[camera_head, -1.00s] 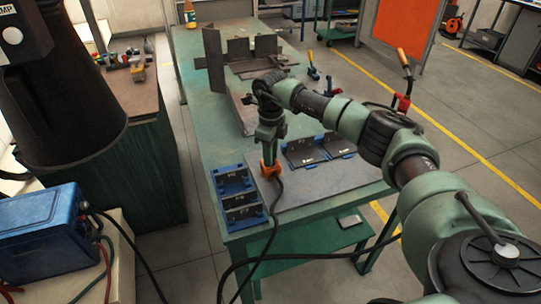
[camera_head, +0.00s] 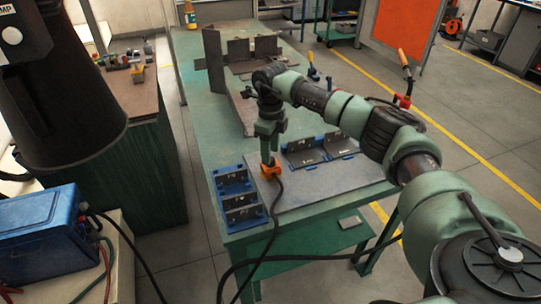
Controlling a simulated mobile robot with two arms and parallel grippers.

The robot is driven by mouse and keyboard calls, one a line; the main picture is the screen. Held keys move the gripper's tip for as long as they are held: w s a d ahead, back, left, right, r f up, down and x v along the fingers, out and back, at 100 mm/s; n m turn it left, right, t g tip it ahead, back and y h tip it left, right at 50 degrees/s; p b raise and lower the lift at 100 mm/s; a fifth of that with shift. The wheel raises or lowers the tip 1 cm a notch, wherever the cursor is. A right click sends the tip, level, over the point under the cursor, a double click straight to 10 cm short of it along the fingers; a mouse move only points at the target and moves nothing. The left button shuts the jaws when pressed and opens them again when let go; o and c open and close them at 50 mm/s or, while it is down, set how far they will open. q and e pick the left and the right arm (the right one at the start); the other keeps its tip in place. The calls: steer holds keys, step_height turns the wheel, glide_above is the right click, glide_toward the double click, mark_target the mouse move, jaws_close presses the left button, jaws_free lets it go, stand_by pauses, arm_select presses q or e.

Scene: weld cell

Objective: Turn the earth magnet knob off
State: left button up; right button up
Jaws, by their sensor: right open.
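The earth magnet (camera_head: 270,170) is a small orange block on the grey plate (camera_head: 325,185) at the near end of the green table, with a dark cable running from it. My right gripper (camera_head: 268,158) points down right at the top of the magnet, and its fingers hide the knob. It is open. I cannot tell whether the fingers touch the knob or stand around it. My left gripper is not in view.
Blue fixtures with dark plates stand left of the magnet (camera_head: 234,180) and behind it (camera_head: 307,153). Welded steel pieces (camera_head: 240,60) lie farther back on the table. A torch with a wooden handle (camera_head: 405,75) stands at right. The cable hangs over the table's front edge.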

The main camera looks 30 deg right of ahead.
step_height(320, 180, up, 6)
steer(key=shift+f, duration=0.15)
stand_by(0.6)
